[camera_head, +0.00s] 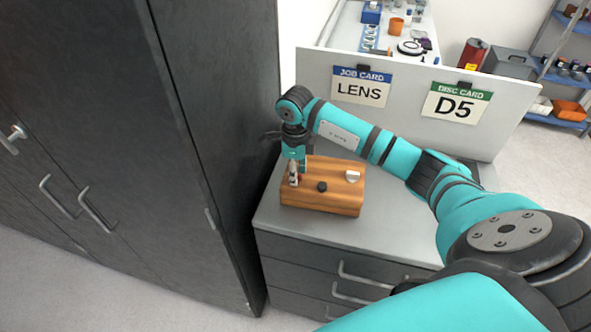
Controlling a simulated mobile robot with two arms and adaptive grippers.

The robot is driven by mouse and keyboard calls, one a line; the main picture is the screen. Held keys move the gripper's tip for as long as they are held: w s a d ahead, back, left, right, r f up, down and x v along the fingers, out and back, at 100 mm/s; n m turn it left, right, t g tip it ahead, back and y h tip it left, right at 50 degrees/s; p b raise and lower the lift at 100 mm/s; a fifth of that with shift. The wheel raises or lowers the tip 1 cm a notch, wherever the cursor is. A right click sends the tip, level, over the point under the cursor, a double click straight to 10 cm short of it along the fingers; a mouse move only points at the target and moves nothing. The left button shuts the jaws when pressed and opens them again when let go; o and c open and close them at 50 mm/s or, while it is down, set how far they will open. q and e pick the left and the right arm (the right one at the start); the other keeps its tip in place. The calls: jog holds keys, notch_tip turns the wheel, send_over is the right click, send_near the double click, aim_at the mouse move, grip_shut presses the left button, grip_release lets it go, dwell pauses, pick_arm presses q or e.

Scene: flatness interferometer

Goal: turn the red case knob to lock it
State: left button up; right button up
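A wooden case (330,203) sits on the grey cabinet top. On its top are a black knob (322,187) in the middle and a white knob (353,176) at the right. My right arm reaches in from the right, and its gripper (294,178) points down at the left end of the case. A little red shows around the fingertips, where the red knob is mostly hidden by the gripper. I cannot make out whether the fingers are closed on it. My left gripper is out of view.
A tall dark cabinet (120,120) stands close on the left of the case. A white panel (400,108) behind carries a "LENS" card (360,87) and a "D5" card (456,103). The grey counter (390,225) right of the case is clear.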

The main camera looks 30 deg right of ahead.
jog(key=c, duration=0.6)
grip_shut()
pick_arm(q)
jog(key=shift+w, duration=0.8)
